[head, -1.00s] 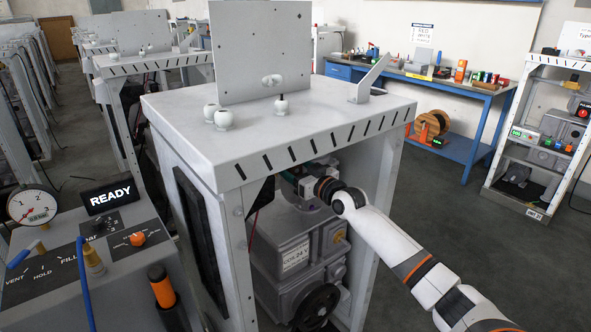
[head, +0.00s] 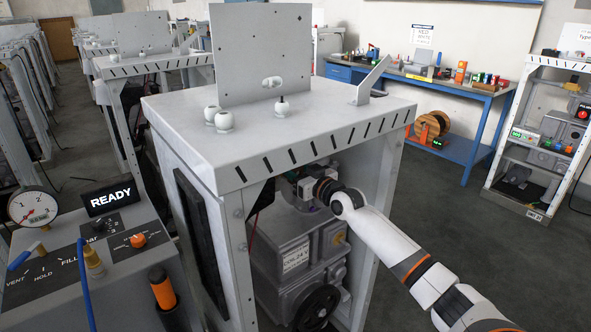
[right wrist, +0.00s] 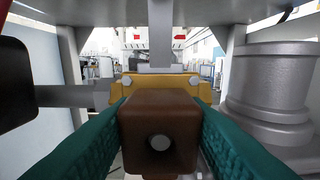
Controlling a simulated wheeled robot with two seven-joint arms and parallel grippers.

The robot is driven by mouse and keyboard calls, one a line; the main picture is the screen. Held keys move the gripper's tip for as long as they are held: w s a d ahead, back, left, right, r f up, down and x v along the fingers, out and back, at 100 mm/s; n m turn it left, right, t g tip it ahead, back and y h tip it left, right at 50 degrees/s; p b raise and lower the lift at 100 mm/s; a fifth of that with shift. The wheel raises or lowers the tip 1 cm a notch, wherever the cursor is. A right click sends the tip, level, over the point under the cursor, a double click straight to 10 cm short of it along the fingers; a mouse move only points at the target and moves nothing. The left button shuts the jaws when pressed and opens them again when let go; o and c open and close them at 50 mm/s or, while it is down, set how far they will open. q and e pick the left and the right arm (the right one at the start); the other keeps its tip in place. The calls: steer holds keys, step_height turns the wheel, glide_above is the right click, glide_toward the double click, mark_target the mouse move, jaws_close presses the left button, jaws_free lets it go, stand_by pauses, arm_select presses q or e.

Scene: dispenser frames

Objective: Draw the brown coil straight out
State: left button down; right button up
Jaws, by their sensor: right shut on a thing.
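The brown coil (right wrist: 159,122) is a dark brown block with a round grey spot on its near face, centred in the right wrist view. My right gripper (right wrist: 160,135) is shut on it, with a teal finger along each side. A yellow bracket-like piece (right wrist: 160,88) with two pale round heads sits directly behind the coil. I cannot tell whether the two touch. In the head view my right gripper (head: 304,187) is inside the open front of the frame, under its top, and the coil cannot be made out there. My left gripper is not in view.
The white frame (head: 290,137) has posts on both sides of the opening. A grey box (head: 283,250) and a dark wheel (head: 317,306) are below my gripper. In the wrist view a grey cylinder (right wrist: 272,90) stands close right and a dark block (right wrist: 15,85) left.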

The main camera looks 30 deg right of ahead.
mark_target(297, 171)
steer(key=shift+s+d+p, duration=0.2)
steer(key=shift+s+p, duration=1.65)
steer(key=shift+s, duration=0.75)
steer(key=shift+s+d+p, duration=0.15)
steer(key=shift+s+p, duration=0.7)
steer(key=shift+s, duration=0.6)
